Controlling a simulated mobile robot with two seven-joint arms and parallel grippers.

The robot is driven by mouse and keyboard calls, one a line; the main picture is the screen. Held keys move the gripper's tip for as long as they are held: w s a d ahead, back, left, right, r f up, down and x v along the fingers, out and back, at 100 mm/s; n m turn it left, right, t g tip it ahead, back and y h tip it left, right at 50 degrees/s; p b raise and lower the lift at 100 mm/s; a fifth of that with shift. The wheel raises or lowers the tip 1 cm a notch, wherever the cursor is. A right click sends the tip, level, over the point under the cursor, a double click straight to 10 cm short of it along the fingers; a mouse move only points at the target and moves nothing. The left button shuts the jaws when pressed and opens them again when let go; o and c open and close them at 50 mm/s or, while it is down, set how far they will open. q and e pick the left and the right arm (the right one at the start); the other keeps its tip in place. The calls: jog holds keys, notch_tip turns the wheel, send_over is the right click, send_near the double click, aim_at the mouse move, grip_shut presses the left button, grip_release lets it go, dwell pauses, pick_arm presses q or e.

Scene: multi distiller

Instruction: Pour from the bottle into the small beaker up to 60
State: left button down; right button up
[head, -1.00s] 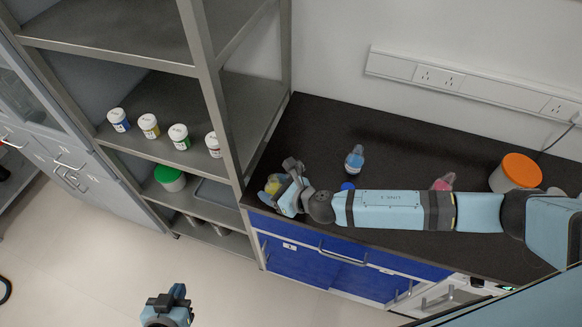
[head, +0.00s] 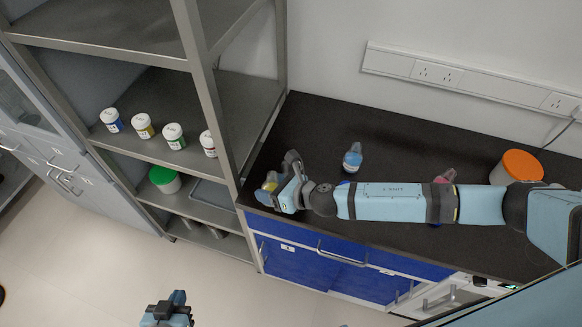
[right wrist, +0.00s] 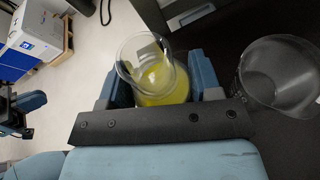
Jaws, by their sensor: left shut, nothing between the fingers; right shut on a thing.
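My right gripper (head: 278,185) is shut on a clear glass bottle with yellow liquid (head: 270,182), near the left end of the dark counter. In the right wrist view the bottle (right wrist: 152,75) sits between the two fingers, its round mouth toward the camera and the yellow liquid low inside. A clear beaker (right wrist: 278,75) stands on the dark surface to the right of the bottle, apart from it, and looks empty. Its markings cannot be read, and I cannot make it out in the head view. My left gripper (head: 172,300) is shut and empty, low in the head view over the floor.
A bottle with blue liquid (head: 352,158), a pink-topped vessel (head: 446,177) and an orange-lidded tub (head: 521,167) stand on the counter (head: 330,125). Several small jars (head: 143,126) sit on the metal shelf rack at left. My right arm hides part of the counter.

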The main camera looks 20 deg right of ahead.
aim_at(277, 174)
jog(key=shift+w+d+r+m+y+b, duration=0.1)
jog(key=shift+d+r+m+y+b, duration=0.05)
jog(key=shift+r+m+y, duration=0.15)
jog(key=shift+w+d+r+m+y+b, duration=0.1)
jog(key=shift+d+r+m+b, duration=0.1)
jog(key=shift+r, duration=0.2)
jog(key=r, duration=0.1)
jog(key=r+m, duration=0.1)
jog(key=r+p, duration=0.1)
jog(key=shift+w+d+r+g+y, duration=0.2)
jog(key=shift+w+d+g+y, duration=0.1)
jog(key=shift+g+y, duration=0.1)
jog(key=shift+d+m+b, duration=0.1)
jog(key=shift+m+b, duration=0.2)
jog(key=shift+m, duration=0.1)
jog(key=shift+w+d+r+m+y, duration=0.2)
jog(key=shift+r+m+y, duration=0.1)
jog(key=shift+r, duration=0.2)
jog(key=shift+w+d+r+b, duration=0.1)
jog(key=shift+b, duration=0.2)
jog(key=shift+f+m+b, duration=0.2)
jog(key=shift+m+b, duration=0.2)
jog(key=shift+y, duration=0.3)
jog(key=shift+r+m, duration=0.2)
jog(key=shift+m, duration=0.1)
